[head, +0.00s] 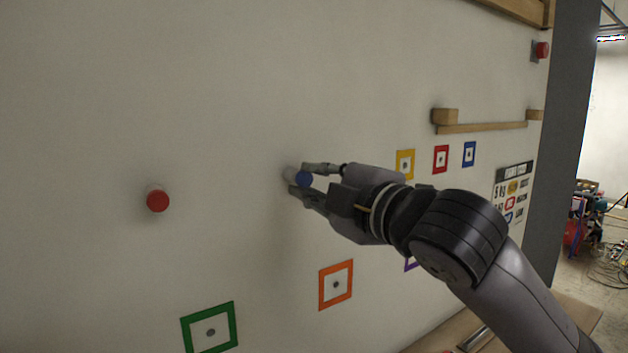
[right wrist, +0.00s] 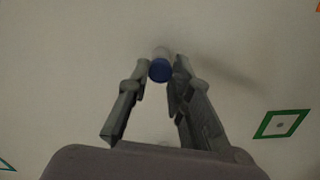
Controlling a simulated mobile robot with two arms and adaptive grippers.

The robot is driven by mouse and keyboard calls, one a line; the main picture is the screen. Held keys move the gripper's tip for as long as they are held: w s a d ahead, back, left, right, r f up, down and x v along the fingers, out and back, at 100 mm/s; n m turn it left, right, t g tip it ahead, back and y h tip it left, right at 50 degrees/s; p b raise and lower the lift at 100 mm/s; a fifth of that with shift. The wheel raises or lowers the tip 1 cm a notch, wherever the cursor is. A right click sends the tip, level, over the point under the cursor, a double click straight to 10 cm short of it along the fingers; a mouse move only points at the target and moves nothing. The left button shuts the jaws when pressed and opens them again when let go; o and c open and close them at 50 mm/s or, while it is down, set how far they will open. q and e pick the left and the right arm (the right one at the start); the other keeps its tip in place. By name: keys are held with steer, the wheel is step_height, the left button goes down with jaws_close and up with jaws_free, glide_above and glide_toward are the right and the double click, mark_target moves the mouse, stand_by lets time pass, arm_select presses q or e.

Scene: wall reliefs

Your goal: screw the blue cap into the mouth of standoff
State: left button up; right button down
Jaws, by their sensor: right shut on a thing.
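The blue cap (head: 304,179) is between the fingertips of my right gripper (head: 308,180), which is shut on it. The standoff (head: 290,174) is a pale, short cylinder on the white wall, directly behind the cap and partly hidden by the cap and fingers. In the right wrist view the blue cap (right wrist: 160,70) sits between the two fingertips, with the pale standoff (right wrist: 161,52) just beyond it. The cap looks in line with the standoff and touching or very close to it; how deep it sits, I cannot tell. My left gripper is not in view.
A red-capped standoff (head: 158,199) sticks out of the wall at left. Coloured square frames, including green (head: 210,331), orange (head: 336,285) and yellow (head: 405,164), lie flat on the wall. A wooden rail (head: 482,127) juts out at upper right. The wall above the gripper is clear.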

stand_by(0.3)
steer(key=m, duration=0.4)
steer(key=shift+a+p, duration=0.1)
steer(key=shift+p, duration=0.3)
steer(key=shift+f+m, duration=0.1)
steer(key=shift+m, duration=0.6)
steer(key=shift+m+p, duration=0.5)
steer(key=shift+m, duration=0.7)
steer(key=m, duration=0.2)
steer(key=shift+m+p, duration=0.3)
steer(key=shift+p, duration=0.1)
steer(key=shift+w, duration=0.1)
